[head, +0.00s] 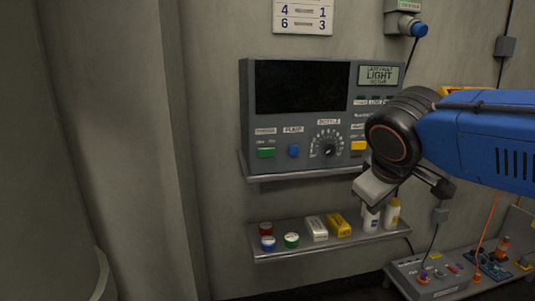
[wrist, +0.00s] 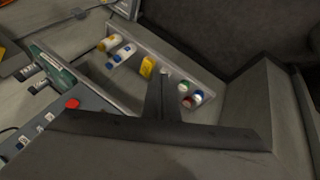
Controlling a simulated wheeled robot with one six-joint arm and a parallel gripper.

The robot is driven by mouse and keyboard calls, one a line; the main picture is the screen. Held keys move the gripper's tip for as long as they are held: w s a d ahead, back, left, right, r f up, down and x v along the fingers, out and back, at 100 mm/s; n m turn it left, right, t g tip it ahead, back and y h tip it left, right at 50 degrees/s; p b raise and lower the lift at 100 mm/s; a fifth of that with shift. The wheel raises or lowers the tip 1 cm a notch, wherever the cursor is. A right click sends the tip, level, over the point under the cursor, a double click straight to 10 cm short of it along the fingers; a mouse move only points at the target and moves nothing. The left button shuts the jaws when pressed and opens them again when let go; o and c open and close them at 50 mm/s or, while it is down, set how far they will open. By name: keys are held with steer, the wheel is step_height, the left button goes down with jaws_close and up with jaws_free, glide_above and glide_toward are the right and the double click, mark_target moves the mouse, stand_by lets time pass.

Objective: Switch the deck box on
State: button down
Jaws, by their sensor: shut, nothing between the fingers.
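Two grey units are in view, and I cannot read which is named the deck box. One is a low box (head: 428,282) on the bench at lower right, with small buttons, switches and a red-orange knob. The other is a wall unit (head: 250,110) with a dark screen, a lit "LIGHT" display, a green, a blue and a yellow button, and a round dial. In the wrist view a grey box with a red button (wrist: 72,103) shows at left.
A shelf (head: 290,253) under the wall unit holds small round jars, a white and a yellow box, and white bottles (head: 371,219). An orange cable (head: 487,225) and dark cables hang at right. Free room lies left of the shelf.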

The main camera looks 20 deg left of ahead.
mark_target(267, 153)
steer(key=s+a+r+n+t+y, duration=0.1)
steer(key=a+r+n, duration=0.1)
steer(key=a, duration=0.9)
steer(key=s+a+r+n, duration=0.2)
steer(key=a+r, duration=0.2)
steer(key=a, duration=0.8)
steer(key=shift+a+r+n+t+y, duration=0.15)
steer(key=shift+r+n+t+y, duration=0.1)
steer(key=shift+n+t+y, duration=0.15)
steer(key=shift+w, duration=0.1)
steer(key=shift+w+a, duration=0.55)
steer(key=shift+w, duration=0.75)
steer(key=shift+w+a, duration=0.55)
steer(key=shift+w, duration=0.75)
steer(key=shift+w+a, duration=0.55)
steer(key=shift+w, duration=0.9)
steer(key=shift+a, duration=0.1)
steer(key=shift+w+a, duration=0.15)
steer(key=shift+w, duration=0.2)
